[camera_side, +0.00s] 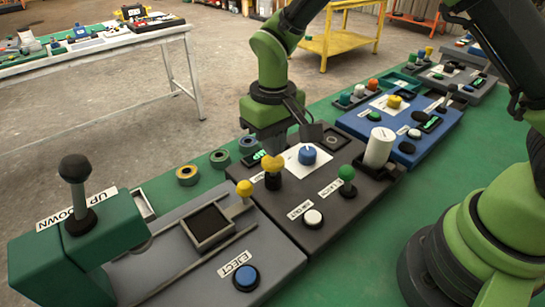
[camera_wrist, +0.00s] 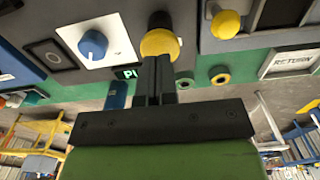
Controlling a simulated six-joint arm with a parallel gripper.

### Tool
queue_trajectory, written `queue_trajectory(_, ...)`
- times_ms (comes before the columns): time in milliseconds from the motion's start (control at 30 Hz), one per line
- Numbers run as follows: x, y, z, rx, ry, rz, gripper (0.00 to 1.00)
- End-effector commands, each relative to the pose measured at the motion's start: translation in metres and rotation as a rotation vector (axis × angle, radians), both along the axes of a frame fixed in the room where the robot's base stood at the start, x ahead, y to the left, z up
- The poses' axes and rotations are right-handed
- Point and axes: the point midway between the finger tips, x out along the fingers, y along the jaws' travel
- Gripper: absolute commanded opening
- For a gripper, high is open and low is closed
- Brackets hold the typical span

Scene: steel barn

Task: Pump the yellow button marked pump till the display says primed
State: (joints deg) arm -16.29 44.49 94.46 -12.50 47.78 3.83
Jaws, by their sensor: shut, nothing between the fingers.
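The yellow button (camera_side: 272,164) is a round cap on a dark post on the dark grey panel. It also shows in the wrist view (camera_wrist: 159,43). Its label is mostly hidden in the side view. My gripper (camera_side: 273,150) is shut and empty, pointing down, with its fingertips right over the button. In the wrist view the fingertips (camera_wrist: 156,60) overlap the button's edge; I cannot tell if they touch. The small display (camera_wrist: 127,73) beside the button shows green letters, starting with P; the rest is hidden behind my fingers.
On the same panel are a blue knob (camera_side: 307,155), a green-topped lever (camera_side: 347,174) and a white button (camera_side: 313,218). A white cylinder (camera_side: 379,147) stands at its right. A smaller yellow knob (camera_side: 244,189) and the blue EJECT button (camera_side: 246,276) are on the neighbouring panel.

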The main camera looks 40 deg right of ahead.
Motion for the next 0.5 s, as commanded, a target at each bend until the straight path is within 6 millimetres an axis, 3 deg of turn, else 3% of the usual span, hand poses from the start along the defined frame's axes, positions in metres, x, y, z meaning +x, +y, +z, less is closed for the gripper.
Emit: queue_trajectory(500,-0.0003,0.0000,-0.0107,0.000,0.001,0.000,0.00)
